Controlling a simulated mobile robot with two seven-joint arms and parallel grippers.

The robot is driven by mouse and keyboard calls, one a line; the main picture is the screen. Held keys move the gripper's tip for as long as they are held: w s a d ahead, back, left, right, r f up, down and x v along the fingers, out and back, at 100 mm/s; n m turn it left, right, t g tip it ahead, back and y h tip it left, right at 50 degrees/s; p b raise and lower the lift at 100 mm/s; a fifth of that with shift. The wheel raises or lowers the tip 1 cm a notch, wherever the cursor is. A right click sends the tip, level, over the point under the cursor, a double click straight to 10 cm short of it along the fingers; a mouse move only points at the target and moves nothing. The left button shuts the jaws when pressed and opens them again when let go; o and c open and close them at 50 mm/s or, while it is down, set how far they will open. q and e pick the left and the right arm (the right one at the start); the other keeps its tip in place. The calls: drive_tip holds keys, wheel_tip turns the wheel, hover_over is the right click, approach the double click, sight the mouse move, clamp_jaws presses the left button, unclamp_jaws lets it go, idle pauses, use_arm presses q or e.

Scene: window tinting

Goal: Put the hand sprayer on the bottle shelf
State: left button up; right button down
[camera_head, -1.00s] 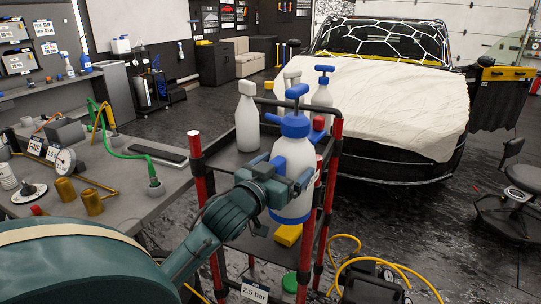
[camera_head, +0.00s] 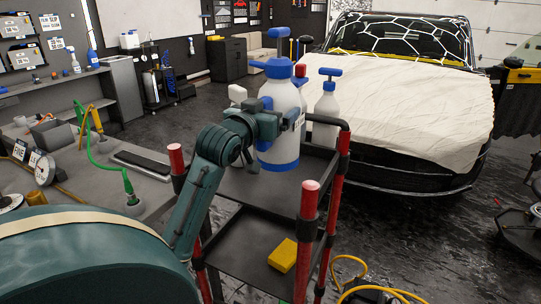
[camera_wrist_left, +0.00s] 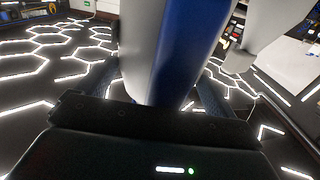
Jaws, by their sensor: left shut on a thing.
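The hand sprayer (camera_head: 281,143), a white bottle with a blue top and a blue base band, is upright in my left gripper (camera_head: 272,122). The gripper is shut on it from the left side. The wrist view shows its white and blue body (camera_wrist_left: 165,50) close up between the fingers. The sprayer is over the dark top shelf (camera_head: 255,188) of a cart with red posts, the bottle shelf. I cannot tell whether its base touches the shelf. My right gripper is not in view.
A white sprayer with a blue head (camera_head: 326,105) stands behind to the right; a red-capped bottle is partly hidden. A white-capped bottle (camera_head: 237,94) is behind the gripper. Red posts (camera_head: 309,200) rise at the cart's corners. A yellow block (camera_head: 283,255) lies on the lower shelf.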

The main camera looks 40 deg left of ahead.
use_arm(q)
wheel_tip(320, 180, down, 3)
hover_over(270, 170)
drive_tip(key=shift+w+a+f, duration=0.15)
drive_tip(key=shift+a+f, duration=0.05)
drive_tip(key=shift+f, duration=1)
drive_tip(key=shift+w+a+f, duration=0.1)
drive_tip(key=shift+a+f, duration=0.05)
drive_tip(key=shift+f, duration=1.05)
drive_tip(key=shift+f, duration=0.15)
drive_tip(key=o, duration=1.2)
drive_tip(key=shift+f, duration=0.1)
drive_tip(key=shift+c, duration=0.2)
drive_tip(key=shift+o, duration=0.2)
